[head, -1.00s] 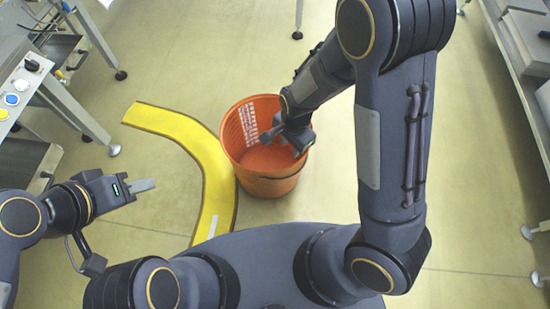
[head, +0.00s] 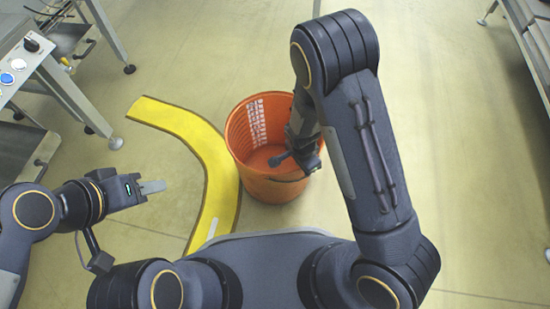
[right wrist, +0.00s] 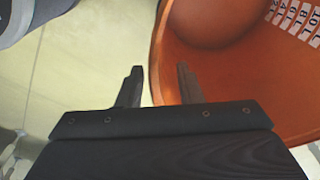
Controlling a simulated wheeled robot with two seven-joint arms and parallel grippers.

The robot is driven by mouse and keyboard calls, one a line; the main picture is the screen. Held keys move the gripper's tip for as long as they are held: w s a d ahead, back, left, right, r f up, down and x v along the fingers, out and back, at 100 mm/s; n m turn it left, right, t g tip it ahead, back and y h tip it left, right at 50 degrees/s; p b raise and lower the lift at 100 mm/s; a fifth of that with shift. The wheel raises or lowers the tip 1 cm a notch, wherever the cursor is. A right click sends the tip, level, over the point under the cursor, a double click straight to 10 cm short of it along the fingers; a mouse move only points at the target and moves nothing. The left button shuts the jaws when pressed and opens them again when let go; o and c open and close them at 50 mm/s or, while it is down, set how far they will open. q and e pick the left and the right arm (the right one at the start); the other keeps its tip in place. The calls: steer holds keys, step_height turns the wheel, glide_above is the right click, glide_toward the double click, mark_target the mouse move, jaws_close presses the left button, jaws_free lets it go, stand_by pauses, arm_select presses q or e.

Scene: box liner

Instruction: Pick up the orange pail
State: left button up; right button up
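The orange pail (head: 272,188) stands upright on the floor just in front of me, with white printed markings on its inner wall. My right gripper (head: 297,160) is over the right side of its rim. In the right wrist view the right gripper (right wrist: 158,86) is open, with one finger inside the pail (right wrist: 225,75) and the other outside over the floor. The pail's wall lies between them, with gaps visible. My right arm hides part of the pail's right rim. My left gripper (head: 152,187) is away from the pail, at the left; its finger opening is not clear.
A curved yellow strip (head: 205,150) lies on the floor left of the pail. A metal bench with buttons (head: 22,62) stands at the upper left, and metal shelving (head: 528,50) at the upper right. The floor beyond and right of the pail is clear.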

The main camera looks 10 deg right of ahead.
jaws_close()
stand_by(1.4)
